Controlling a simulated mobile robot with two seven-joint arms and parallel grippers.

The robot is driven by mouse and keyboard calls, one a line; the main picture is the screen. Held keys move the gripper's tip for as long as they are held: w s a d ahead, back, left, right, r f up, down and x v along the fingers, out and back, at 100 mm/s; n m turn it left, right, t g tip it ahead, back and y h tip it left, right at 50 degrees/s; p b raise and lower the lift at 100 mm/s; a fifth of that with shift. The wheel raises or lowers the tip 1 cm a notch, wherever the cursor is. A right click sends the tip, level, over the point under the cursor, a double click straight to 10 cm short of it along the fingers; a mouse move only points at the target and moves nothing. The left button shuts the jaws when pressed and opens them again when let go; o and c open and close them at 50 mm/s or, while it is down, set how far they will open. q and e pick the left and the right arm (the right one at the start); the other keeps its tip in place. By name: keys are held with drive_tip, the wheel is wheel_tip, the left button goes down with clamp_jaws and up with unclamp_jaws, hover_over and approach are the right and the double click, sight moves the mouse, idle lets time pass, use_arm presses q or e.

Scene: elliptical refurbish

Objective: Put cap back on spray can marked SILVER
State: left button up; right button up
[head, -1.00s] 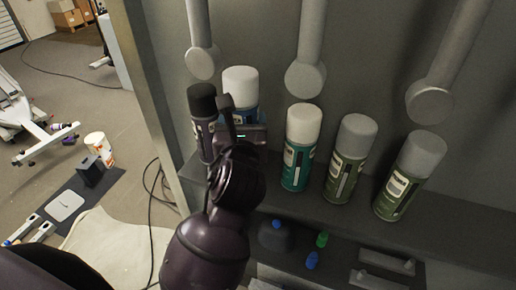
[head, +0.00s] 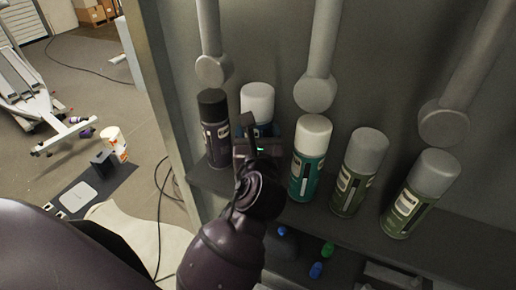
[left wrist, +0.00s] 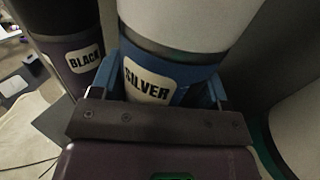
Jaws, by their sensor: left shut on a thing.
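The spray can marked SILVER (left wrist: 150,82) is blue, with a pale cap (left wrist: 180,22) sitting over its top in the left wrist view. In the head view its white cap (head: 258,101) shows above a sliver of blue body. My left gripper (head: 259,132) is shut on the can's body below the cap; its fingers (left wrist: 160,88) lie on both sides of the label. The can looks upright. Its base is hidden behind my gripper and arm, so I cannot tell whether it touches the shelf. My right gripper is not in view.
A BLACK can (head: 214,137) stands close on the left. A teal can (head: 309,165) with a white cap stands on the right, then two olive cans (head: 357,178) (head: 417,200). Grey hanging rods (head: 317,92) are above. Small blue and green items (head: 316,270) lie on a lower level.

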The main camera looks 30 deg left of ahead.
use_arm(q)
drive_tip(key=shift+f+b, duration=0.35)
drive_tip(key=shift+f, duration=1.4)
drive_tip(key=shift+f, duration=0.1)
drive_tip(key=o, duration=1.2)
drive_tip(key=shift+s+d, duration=0.15)
drive_tip(key=shift+s, duration=0.1)
drive_tip(key=shift+p+v, duration=0.5)
drive_tip(key=shift+v, duration=3)
